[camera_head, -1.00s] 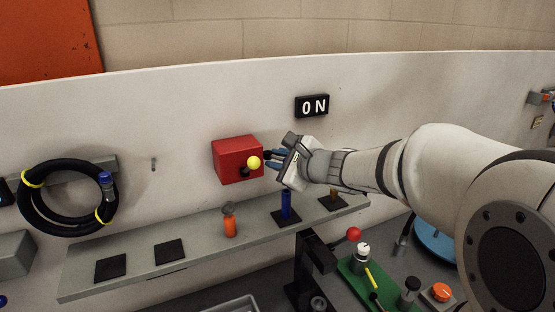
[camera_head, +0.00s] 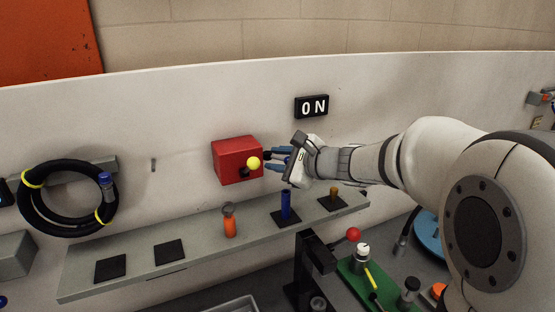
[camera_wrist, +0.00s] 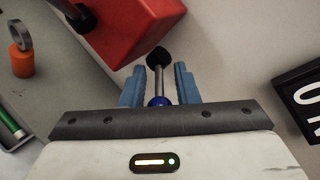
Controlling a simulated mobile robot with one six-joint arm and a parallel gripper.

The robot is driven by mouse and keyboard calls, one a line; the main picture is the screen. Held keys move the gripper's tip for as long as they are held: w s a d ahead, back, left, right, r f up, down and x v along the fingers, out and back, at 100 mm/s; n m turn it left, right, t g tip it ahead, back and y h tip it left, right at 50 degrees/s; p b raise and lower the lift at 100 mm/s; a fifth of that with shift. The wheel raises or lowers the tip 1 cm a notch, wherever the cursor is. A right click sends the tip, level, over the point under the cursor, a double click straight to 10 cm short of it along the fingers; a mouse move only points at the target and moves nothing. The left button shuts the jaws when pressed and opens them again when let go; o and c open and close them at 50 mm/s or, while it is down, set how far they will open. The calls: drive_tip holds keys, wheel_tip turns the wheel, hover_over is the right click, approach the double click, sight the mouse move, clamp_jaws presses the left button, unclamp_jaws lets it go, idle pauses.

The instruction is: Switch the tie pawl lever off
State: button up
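A red box (camera_head: 237,160) is mounted on the white wall panel. A lever with a yellow ball knob (camera_head: 254,163) stands out from its front. A second lever, a thin metal rod with a blue ball end (camera_wrist: 158,101), runs from a black pivot (camera_wrist: 158,55) by the box's side. I cannot tell from labels which is the tie pawl lever. My gripper (camera_head: 272,158) is just right of the box. In the wrist view its blue fingers (camera_wrist: 159,86) are apart, with the rod between them and a gap on each side. A black sign (camera_head: 312,106) above reads ON.
A coiled black hose (camera_head: 30,206) hangs at left. A red-knobbed lever (camera_head: 353,234) stands below my arm.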

drive_tip(key=v, duration=0.8)
drive_tip(key=shift+p, duration=0.3)
drive_tip(key=shift+a+f, duration=0.1)
